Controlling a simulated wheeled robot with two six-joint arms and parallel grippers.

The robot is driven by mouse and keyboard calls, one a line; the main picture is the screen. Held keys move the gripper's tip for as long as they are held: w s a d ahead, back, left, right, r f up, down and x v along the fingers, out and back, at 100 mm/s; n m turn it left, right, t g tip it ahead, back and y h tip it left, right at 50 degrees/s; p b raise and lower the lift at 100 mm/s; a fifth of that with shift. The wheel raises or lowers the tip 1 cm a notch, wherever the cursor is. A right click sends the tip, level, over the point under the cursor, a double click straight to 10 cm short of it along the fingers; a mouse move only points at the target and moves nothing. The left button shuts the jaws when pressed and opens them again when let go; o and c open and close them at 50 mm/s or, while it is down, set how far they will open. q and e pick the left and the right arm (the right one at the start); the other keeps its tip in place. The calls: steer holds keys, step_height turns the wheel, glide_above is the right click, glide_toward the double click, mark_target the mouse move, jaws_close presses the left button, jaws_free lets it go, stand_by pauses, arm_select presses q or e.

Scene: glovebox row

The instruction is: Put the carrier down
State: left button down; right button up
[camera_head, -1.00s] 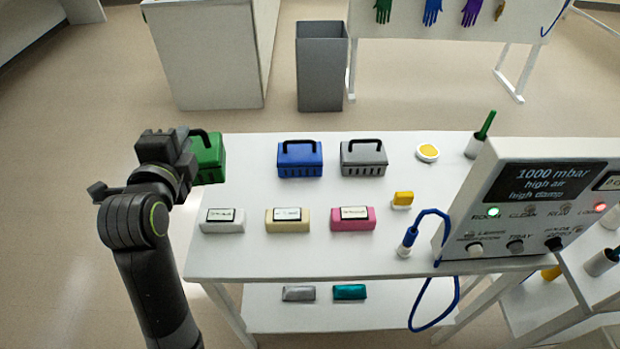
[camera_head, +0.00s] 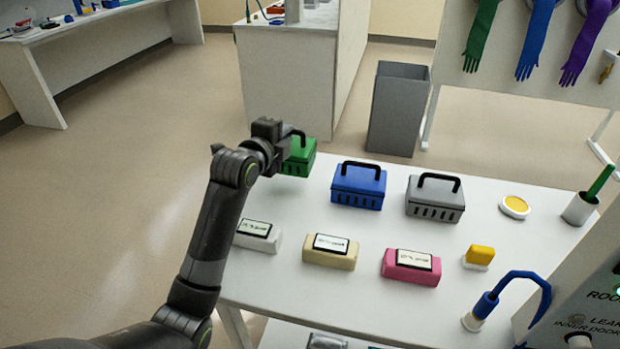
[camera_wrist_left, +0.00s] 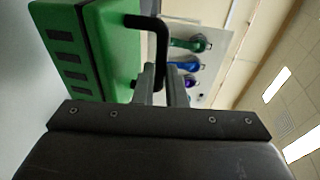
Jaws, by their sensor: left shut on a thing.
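The green carrier (camera_head: 300,157) is a small box with a black handle, at the far left corner of the white table (camera_head: 400,215). My left gripper (camera_head: 284,140) is shut on its handle, and my arm hides part of the box. In the left wrist view the green carrier (camera_wrist_left: 100,50) fills the upper left, with the black handle (camera_wrist_left: 161,50) between the fingers (camera_wrist_left: 160,85). I cannot tell whether its base touches the table. A blue carrier (camera_head: 357,186) and a grey carrier (camera_head: 434,198) stand in a row to its right. My right gripper is not in view.
White, beige (camera_head: 329,252) and pink (camera_head: 410,267) labelled blocks lie in front of the carriers. A yellow block (camera_head: 478,257), a round yellow-topped dish (camera_head: 514,207) and a blue hose (camera_head: 485,305) are further right. A grey bin (camera_head: 398,108) stands on the floor behind.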

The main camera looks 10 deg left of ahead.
arm_select(q)
steer(key=shift+f, duration=2.95)
steer(key=shift+f, duration=0.1)
steer(key=c, duration=1.5)
jaws_free()
steer(key=shift+s, duration=0.15)
steer(key=v, duration=1.2)
